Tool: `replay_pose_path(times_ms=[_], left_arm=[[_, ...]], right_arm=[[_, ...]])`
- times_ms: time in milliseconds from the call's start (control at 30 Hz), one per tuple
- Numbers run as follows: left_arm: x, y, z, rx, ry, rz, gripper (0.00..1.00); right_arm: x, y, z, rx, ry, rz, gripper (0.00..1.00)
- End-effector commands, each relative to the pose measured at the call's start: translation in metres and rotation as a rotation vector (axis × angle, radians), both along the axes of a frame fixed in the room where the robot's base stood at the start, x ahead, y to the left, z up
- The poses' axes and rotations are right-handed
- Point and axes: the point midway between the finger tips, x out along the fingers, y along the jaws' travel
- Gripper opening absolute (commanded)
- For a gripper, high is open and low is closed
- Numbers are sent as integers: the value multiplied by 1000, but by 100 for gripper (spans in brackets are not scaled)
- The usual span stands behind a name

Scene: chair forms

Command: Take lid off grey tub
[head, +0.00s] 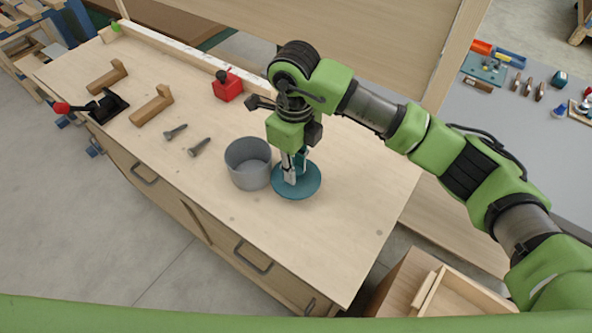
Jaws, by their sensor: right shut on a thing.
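The grey tub (240,174) stands upright and uncovered on the wooden workbench; its inside shows. A round teal lid (309,187) is just right of the tub, its left edge close to the tub's side. I cannot tell whether the lid rests on the bench or is slightly above it. My right gripper (291,179) points down over the lid and is shut on it near its middle, where the fingers hide part of it. My left gripper is not in view.
Two bolts (199,147) lie left of the tub on the workbench (350,240). Farther left are wooden brackets (152,105) and a black clamp with a red knob (104,106). A red block (227,86) stands behind the tub. The bench's right end is clear.

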Motion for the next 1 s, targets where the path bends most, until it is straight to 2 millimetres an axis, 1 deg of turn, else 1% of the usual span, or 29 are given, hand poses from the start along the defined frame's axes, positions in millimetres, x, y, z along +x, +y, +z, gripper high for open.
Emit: replay_pose_path(times_ms=[167, 200, 300, 400, 633, 767, 800, 833, 867, 1000], left_arm=[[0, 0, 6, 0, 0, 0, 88], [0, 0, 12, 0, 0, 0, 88], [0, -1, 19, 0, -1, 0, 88], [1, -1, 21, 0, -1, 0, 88], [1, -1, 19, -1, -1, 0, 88], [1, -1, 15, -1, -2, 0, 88], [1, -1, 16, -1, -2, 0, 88], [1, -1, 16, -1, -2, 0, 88], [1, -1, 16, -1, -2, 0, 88], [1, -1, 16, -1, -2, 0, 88]], right_arm=[[11, -3, -13, -2, 2, -2, 0], [9, -2, -18, 0, 5, 0, 0], [9, -2, -32, 0, 4, 0, 0], [10, -2, -40, 1, -1, 0, 0], [10, -2, -43, 1, -2, 1, 0], [10, -2, -47, 0, -1, 1, 0], [10, -2, -46, 1, -2, 1, 24], [10, -2, -45, 0, -1, 1, 31], [10, -2, -45, 0, -1, 1, 35], [10, -2, -46, 0, 0, 1, 35]])
